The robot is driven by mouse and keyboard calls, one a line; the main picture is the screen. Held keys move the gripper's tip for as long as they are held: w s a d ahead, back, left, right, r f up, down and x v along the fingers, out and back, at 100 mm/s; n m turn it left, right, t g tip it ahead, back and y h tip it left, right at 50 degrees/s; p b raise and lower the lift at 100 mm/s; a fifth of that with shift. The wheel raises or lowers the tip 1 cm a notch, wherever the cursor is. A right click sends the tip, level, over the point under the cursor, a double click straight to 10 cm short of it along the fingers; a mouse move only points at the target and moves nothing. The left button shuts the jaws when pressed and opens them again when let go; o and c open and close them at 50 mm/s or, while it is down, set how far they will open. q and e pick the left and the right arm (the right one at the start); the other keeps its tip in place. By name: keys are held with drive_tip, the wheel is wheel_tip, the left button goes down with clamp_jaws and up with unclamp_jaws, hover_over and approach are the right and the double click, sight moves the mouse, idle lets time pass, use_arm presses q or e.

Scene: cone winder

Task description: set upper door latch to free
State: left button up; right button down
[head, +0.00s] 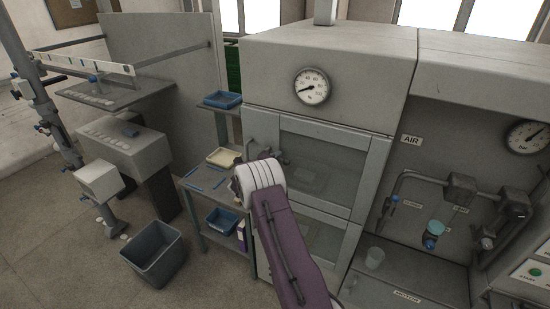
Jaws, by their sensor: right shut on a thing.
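The grey cabinet has a glazed upper door (330,165) below a round gauge. My right arm reaches up from the bottom, and its white wrist covers the lower left part of the door. My right gripper (279,157) is at the left edge of the upper door, shut on the upper door latch. The latch is mostly hidden by the gripper and wrist, so its position cannot be told. The upper door looks closed. My left gripper is out of view.
A lower glazed door (322,240) is partly behind my arm. A shelf rack with blue trays (222,99) and a cream tray (222,158) stands close on the left. A grey bin (154,254) is on the floor. Pipes and valves (430,180) fill the bay at right.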

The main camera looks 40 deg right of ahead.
drive_tip(key=shift+r+n, duration=0.3)
idle(0.4)
drive_tip(key=c, duration=1.5)
unclamp_jaws()
drive_tip(key=shift+o, duration=0.2)
drive_tip(key=shift+f, duration=0.1)
drive_tip(key=shift+a, duration=0.1)
drive_tip(key=shift+a, duration=0.25)
drive_tip(key=b+v, duration=0.4)
drive_tip(key=v, duration=0.4)
drive_tip(key=shift+s+a, duration=0.15)
drive_tip(key=shift+a, duration=0.1)
